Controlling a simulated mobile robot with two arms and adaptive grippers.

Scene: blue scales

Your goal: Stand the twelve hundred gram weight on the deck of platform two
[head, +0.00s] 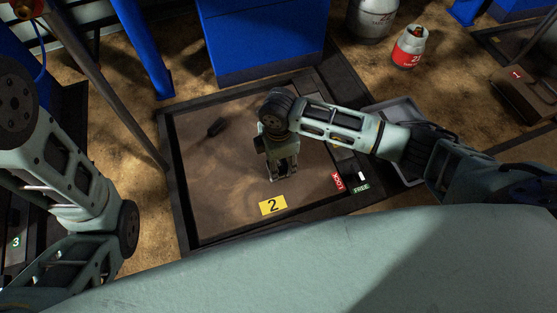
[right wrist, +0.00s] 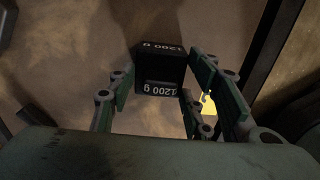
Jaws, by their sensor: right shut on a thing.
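The black weight marked 1200 g (right wrist: 160,72) is between the fingers of my right gripper (right wrist: 165,98) in the right wrist view. My right gripper (head: 284,174) is shut on it, over the deck of platform two (head: 220,185), a brown plate in a dark frame with a yellow 2 label (head: 272,205). In the head view the gripper hides the weight, so I cannot tell whether it touches the deck. My left arm shows at the left of the head view, but its gripper is out of view.
Red LOCK (head: 338,182) and green FREE (head: 361,188) labels sit on the right frame. A grey tray (head: 412,179) is partly under my right arm. A red-and-white canister (head: 409,47) stands beyond.

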